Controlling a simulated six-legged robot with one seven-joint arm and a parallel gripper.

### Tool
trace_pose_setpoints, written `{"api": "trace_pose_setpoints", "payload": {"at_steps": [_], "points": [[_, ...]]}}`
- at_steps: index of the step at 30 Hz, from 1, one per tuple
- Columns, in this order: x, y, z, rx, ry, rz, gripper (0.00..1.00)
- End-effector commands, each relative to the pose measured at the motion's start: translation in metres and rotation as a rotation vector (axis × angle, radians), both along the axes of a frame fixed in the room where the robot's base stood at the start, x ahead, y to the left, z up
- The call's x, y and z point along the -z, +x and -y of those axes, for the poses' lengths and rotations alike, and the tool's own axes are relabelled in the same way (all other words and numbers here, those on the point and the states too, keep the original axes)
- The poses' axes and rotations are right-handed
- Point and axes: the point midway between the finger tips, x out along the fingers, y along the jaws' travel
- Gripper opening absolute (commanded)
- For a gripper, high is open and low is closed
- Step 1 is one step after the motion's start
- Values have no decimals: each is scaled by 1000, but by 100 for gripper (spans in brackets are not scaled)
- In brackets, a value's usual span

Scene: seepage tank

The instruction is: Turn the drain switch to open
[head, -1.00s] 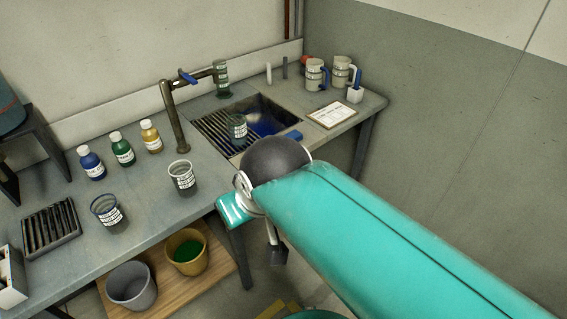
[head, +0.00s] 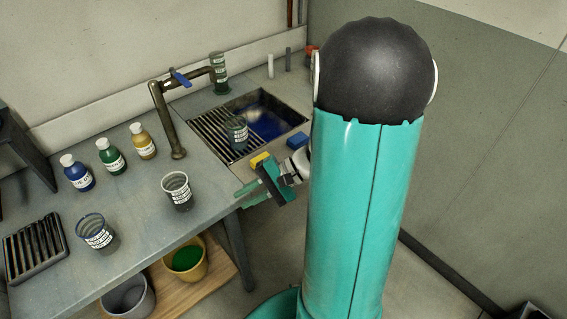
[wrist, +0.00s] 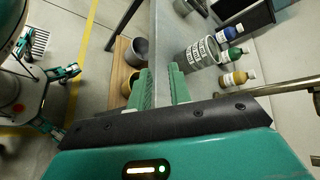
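A blue block (head: 298,143) sits at the front right edge of the sink (head: 270,112); it may be the drain switch, but I cannot read its setting. A blue lever (head: 180,77) is on the brown tap. My gripper (head: 242,190) is just in front of the bench, left of and nearer than the blue block, with its fingers pointing left. In the wrist view its two teal fingers (wrist: 160,66) are apart with nothing between them, and neither the sink nor the blue block shows. My arm hides the right end of the bench in the head view.
A clear cup (head: 177,191), a blue-rimmed cup (head: 97,233) and blue, green and yellow bottles (head: 143,143) stand to the left. Buckets (head: 186,260) sit on a shelf below.

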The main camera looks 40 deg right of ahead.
Motion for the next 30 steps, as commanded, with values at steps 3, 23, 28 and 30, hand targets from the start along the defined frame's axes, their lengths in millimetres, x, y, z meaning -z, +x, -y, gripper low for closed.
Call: {"api": "trace_pose_setpoints", "payload": {"at_steps": [3,23,28,30], "points": [[25,7,39,198,159,24,20],[169,-50,232,1166,474,271,20],[169,-34,233,1168,473,274,20],[169,-22,232,1167,473,273,20]]}}
